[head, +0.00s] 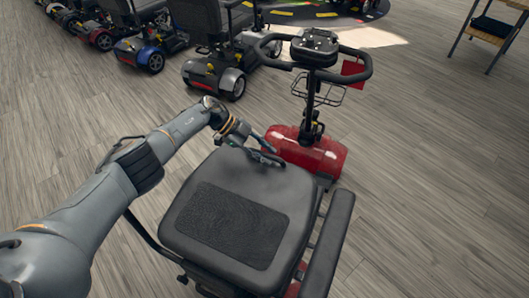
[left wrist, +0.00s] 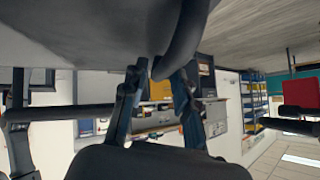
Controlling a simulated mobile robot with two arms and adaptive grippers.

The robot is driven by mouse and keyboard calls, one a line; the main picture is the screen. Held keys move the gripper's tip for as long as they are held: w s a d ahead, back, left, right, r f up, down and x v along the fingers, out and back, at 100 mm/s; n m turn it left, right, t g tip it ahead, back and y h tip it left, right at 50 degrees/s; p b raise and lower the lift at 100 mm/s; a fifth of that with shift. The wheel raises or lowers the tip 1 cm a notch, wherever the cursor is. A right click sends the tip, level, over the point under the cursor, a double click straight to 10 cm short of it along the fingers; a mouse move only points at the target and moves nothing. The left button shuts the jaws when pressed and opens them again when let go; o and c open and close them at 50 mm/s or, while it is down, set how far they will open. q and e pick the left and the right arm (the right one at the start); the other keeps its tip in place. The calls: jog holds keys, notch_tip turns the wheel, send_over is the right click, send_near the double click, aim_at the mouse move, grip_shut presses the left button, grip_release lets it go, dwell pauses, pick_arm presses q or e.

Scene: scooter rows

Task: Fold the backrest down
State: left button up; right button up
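A red mobility scooter (head: 310,152) stands in front of me, its handlebars at the far side. Its black backrest (head: 237,215), with a textured rectangular panel, shows broad face up; from this angle I cannot tell its exact tilt, and it hides most of the seat. My left gripper (head: 266,150) is at the backrest's far edge, between it and the red front. In the left wrist view the fingers of my left gripper (left wrist: 158,85) are apart, close to a dark rounded edge; contact is unclear. My right gripper is not in view.
A black armrest (head: 331,242) runs along the right of the backrest. The tiller with handlebars (head: 315,50) and a wire basket (head: 318,88) stands ahead. Several other scooters (head: 222,70) are parked at the upper left. A wooden table (head: 495,28) stands upper right. The floor at right is clear.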

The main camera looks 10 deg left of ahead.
pick_arm(q)
jog(key=shift+a, duration=0.15)
jog(key=v, duration=1.1)
jog(key=shift+a+r, duration=0.25)
jog(key=shift+r, duration=0.1)
